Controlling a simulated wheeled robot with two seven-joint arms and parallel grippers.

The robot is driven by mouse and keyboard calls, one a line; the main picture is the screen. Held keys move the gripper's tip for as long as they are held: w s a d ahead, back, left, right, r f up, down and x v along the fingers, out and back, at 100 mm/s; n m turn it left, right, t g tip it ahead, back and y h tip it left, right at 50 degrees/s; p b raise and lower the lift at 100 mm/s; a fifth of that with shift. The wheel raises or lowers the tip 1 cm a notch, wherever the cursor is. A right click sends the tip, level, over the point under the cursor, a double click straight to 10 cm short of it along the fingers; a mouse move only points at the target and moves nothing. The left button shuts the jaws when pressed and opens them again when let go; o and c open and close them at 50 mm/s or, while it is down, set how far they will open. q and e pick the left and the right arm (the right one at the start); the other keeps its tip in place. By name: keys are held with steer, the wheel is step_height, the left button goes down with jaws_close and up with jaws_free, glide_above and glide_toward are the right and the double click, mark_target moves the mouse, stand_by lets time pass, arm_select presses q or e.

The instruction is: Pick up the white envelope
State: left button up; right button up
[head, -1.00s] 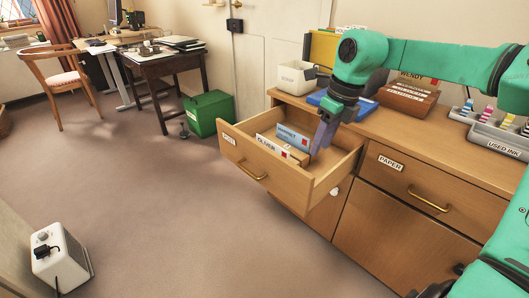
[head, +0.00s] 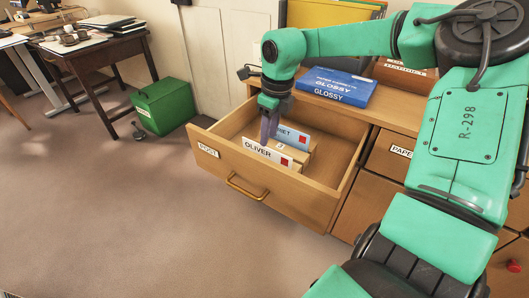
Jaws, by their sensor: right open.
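The white envelope (head: 272,155), marked OLIVER with a red stamp, stands on edge inside the open drawer (head: 309,207) labelled POST. A blue envelope (head: 295,138) stands behind it, with a brown block-like item (head: 307,151) around them. My right gripper (head: 266,136) points down into the drawer at the white envelope's left part, just behind its upper edge as seen here. Its purple fingers are open; I cannot tell whether they touch the envelope or straddle it. My left gripper is not in view.
The cabinet top behind the drawer holds a blue GLOSSY pack (head: 337,86) and a wooden letter rack (head: 402,75). The drawer's right side has bare floor. A green box (head: 163,106) stands on the carpet at the left.

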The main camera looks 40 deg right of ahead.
mark_target(266, 148)
steer(key=f, duration=0.2)
steer(key=f+b, duration=0.1)
steer(key=f, duration=0.2)
steer(key=shift+w+a+f, duration=0.15)
steer(key=shift+w+f, duration=0.35)
steer(key=shift+f, duration=0.15)
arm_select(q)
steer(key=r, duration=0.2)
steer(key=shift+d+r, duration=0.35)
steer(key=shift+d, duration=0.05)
arm_select(e)
jaws_close()
